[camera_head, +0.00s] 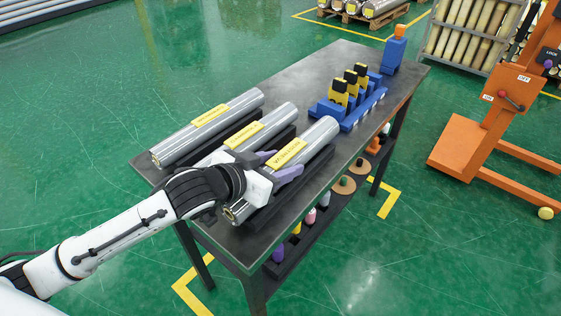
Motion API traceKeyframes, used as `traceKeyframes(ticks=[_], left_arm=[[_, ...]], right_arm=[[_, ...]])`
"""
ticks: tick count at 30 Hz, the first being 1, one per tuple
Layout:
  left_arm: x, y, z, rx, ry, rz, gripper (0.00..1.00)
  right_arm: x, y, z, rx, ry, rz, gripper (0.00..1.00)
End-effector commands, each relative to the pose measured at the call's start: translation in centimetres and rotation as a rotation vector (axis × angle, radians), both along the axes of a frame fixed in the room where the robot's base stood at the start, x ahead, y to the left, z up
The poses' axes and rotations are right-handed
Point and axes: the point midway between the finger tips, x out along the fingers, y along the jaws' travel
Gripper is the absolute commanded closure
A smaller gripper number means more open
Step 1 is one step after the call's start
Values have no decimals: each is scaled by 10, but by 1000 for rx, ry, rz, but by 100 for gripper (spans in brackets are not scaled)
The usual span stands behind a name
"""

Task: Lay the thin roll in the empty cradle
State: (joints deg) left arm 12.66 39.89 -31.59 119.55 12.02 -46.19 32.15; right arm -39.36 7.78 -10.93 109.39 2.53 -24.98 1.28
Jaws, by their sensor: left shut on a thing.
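Three silver wrapped rolls with yellow labels lie side by side at the near left of the dark table: a back roll (235,106), a middle roll (279,117) and a front roll (317,136). I cannot clearly tell which is the thin one. My left gripper (280,165) reaches in from the left, its purple fingers shut around the front roll near its middle. A black cradle (318,167) shows beneath the front roll; I cannot tell whether the roll touches it. The gripper and wrist hide part of the front and middle rolls. No plainly empty cradle shows. My right gripper is out of view.
A blue rack with yellow-and-black pieces (347,108) and a blue block with an orange top (395,52) stand toward the table's far end. Bare tabletop (335,70) lies behind the rack. An orange wheeled machine (475,145) stands at right. A lower shelf holds coloured items.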

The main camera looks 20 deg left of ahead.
Motion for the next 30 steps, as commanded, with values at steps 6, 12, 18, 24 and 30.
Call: traceKeyframes(ticks=[6, 12, 18, 24, 30], left_arm=[[1, 0, -2, -2, -7, 0, 95], [1, 0, -4, -2, -7, 0, 44], [0, 0, -5, -1, -3, 0, 32], [-3, 1, -7, 2, 4, 1, 32], [-26, 9, 5, 2, 3, 0, 32]], right_arm=[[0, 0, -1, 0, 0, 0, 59], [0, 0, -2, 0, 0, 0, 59], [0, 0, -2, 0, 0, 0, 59], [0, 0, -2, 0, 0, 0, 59], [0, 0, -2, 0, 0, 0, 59]])
